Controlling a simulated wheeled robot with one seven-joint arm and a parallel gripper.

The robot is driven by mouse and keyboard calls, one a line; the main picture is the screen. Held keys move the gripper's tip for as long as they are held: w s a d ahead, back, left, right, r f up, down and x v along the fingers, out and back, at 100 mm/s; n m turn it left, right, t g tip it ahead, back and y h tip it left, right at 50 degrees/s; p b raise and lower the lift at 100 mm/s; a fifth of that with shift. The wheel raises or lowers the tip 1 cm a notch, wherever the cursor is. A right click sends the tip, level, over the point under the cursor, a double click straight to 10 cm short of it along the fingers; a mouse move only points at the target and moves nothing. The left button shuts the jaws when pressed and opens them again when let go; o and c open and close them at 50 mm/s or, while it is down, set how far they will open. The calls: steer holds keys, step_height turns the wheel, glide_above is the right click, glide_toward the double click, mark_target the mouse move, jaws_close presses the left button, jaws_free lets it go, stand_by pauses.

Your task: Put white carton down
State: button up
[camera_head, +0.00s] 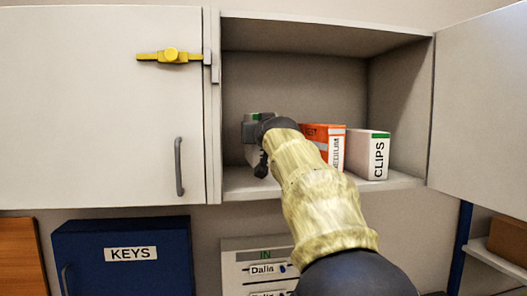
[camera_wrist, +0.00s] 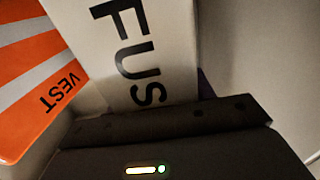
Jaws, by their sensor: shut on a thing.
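A white carton with black letters reading "FUS" (camera_wrist: 135,50) fills the upper middle of the wrist view. My gripper (camera_head: 258,130) is shut on it inside the open wall cabinet. In the head view only small parts of the held carton (camera_head: 252,155) show, behind and beside my gripper at the left of the compartment. Its base is mostly hidden, so I cannot tell whether it touches the cabinet shelf (camera_head: 240,184). The dark edge of my gripper (camera_wrist: 165,122) crosses the lower wrist view.
An orange and white VEST box (camera_head: 325,140) stands right of my gripper, with a white CLIPS carton (camera_head: 367,155) beside it. The cabinet's right door (camera_head: 485,100) is open; the left door (camera_head: 100,110) is shut. A blue KEYS box (camera_head: 125,255) hangs below.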

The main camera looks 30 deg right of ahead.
steer(key=shift+f, duration=0.35)
step_height(320, 180, down, 4)
steer(key=shift+r+b, duration=0.1)
steer(key=shift+b, duration=0.35)
steer(key=shift+w, duration=0.1)
steer(key=shift+w, duration=0.1)
